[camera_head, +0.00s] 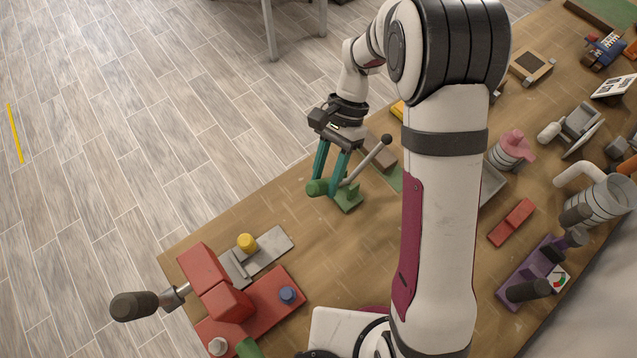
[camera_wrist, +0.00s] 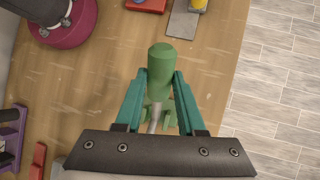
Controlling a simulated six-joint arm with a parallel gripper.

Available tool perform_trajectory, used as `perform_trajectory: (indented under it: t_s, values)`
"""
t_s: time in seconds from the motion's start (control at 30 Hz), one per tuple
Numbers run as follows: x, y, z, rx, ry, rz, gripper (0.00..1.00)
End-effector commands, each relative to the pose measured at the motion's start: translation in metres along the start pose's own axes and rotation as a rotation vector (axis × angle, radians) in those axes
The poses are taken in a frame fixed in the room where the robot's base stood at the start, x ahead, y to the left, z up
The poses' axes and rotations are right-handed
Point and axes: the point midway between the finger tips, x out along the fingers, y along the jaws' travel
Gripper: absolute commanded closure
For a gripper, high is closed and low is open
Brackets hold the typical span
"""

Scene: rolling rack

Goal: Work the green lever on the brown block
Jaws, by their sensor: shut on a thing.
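The green lever has a thick green cylindrical grip (camera_head: 317,187), which also shows in the wrist view (camera_wrist: 160,60). My gripper (camera_head: 326,182) has teal fingers shut on this grip, one on each side in the wrist view (camera_wrist: 160,76). A grey rod (camera_head: 362,168) slants up to the right beside the fingers to a dark ball. A green base (camera_head: 348,198) sits on the table just below the fingers. A brown block (camera_head: 379,151) lies behind the rod, partly hidden. I cannot tell how it joins the lever.
A red fixture (camera_head: 265,312) with a dark-handled crank and a yellow knob (camera_head: 246,242) stands at the near left. A red bar (camera_head: 511,222) and a purple device (camera_head: 545,275) are on the right. Bare table (camera_head: 300,235) lies between the green base and red fixture.

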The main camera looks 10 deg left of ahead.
Motion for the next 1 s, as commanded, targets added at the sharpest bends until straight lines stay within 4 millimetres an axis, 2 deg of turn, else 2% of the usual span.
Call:
perform_trajectory:
  t_s: [0.5, 1.0]
  values:
    - [-0.033, 0.009, -0.026, -0.112, -0.435, -0.024, 1.0]
    - [-0.045, 0.013, -0.041, -0.17, -0.642, -0.033, 1.0]
